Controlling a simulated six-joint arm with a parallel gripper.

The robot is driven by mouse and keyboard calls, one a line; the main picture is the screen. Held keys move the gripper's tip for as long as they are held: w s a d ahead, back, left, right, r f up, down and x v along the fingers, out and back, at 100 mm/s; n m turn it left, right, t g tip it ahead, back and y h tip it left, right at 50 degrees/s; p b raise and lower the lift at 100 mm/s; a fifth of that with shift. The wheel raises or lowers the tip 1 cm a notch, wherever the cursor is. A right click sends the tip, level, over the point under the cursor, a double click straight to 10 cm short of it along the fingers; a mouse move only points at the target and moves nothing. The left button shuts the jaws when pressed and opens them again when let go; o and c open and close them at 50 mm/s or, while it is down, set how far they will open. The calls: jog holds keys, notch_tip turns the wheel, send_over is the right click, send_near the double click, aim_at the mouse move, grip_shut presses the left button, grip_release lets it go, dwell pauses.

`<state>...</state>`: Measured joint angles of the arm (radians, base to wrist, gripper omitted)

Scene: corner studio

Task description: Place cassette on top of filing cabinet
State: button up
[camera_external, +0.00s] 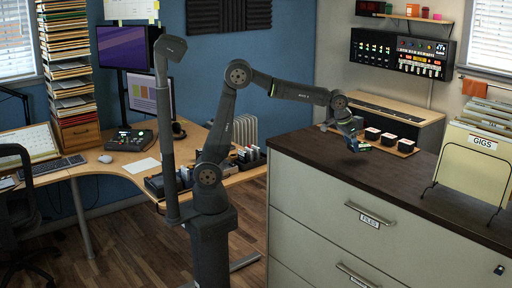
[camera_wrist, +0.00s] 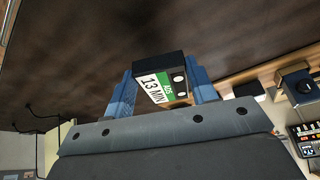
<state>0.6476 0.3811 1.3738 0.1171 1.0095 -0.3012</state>
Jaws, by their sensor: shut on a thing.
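My gripper (camera_external: 358,144) is over the dark wooden top of the filing cabinet (camera_external: 330,150), near its back edge. In the wrist view my blue gripper fingers (camera_wrist: 163,92) are shut on the cassette (camera_wrist: 158,68). The cassette is black with a white and green label reading "13 MIN". In the external view the cassette is small and mostly hidden by the gripper. The cabinet top (camera_wrist: 100,40) fills the upper part of the wrist view. The gap between the cassette and the top is hard to judge.
A wooden tray with several dark, light-topped blocks (camera_external: 389,139) stands just right of my gripper. A folder rack labelled "GIGS" (camera_external: 480,150) stands at the cabinet's right. Bare cabinet top lies between them and the front edge. A desk (camera_external: 120,165) is at the left.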

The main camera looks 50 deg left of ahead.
aim_at(350, 149)
jog(key=shift+w+a+f, duration=0.1)
jog(key=shift+w+f, duration=0.05)
jog(key=shift+w, duration=0.05)
jog(key=shift+f, duration=1.95)
jog(key=shift+f, duration=0.15)
jog(key=o, duration=1)
jog(key=v, duration=1.2)
